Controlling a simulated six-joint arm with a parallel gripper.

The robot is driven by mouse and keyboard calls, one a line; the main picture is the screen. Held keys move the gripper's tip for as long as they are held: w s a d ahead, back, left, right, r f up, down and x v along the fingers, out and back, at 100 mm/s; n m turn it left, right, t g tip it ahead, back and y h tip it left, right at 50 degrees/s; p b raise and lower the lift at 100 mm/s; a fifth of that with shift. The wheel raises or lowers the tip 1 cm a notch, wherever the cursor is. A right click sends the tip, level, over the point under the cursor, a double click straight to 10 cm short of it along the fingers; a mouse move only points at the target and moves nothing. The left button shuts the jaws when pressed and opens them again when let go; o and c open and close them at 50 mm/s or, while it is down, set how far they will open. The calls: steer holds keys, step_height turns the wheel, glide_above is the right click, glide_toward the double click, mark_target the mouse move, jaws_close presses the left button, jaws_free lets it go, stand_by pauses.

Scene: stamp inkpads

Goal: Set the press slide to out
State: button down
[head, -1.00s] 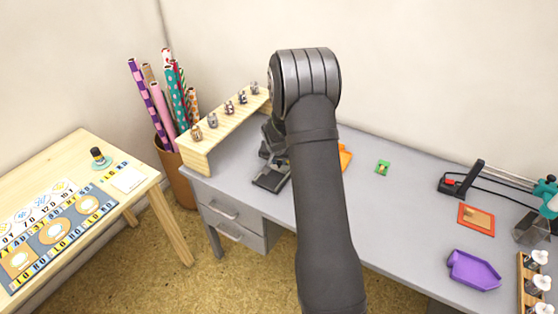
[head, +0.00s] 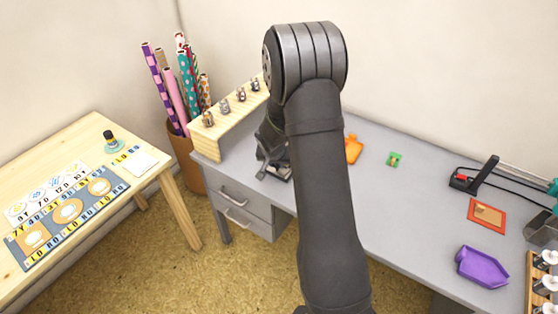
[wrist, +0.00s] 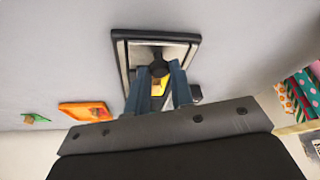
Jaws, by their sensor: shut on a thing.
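The press (head: 284,172) is a small dark device at the left end of the grey desk, largely hidden behind my arm. In the wrist view, a flat dark-rimmed rectangular frame (wrist: 120,55), apparently the press slide, has a pale inner border. A dark round knob (wrist: 158,67) shows in its middle. My gripper (wrist: 161,84) reaches over this frame, its two blue-grey fingers close on either side of a dark knob-ended part. A small yellow patch shows between the fingers. The exact contact and how far the slide is out cannot be told.
A wooden rack (head: 208,142) with several small stamps stands behind and left of the press. An orange item (head: 353,149) and a green pad (head: 394,159) lie to the right. The desk's middle is mostly clear.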

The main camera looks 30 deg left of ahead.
steer(key=shift+s, duration=0.25)
steer(key=c, duration=1.3)
jaws_free()
steer(key=shift+o, duration=0.2)
steer(key=v, duration=1.7)
steer(key=shift+r, duration=0.15)
steer(key=shift+a, duration=0.1)
steer(key=x, duration=1.7)
steer(key=shift+w, duration=0.1)
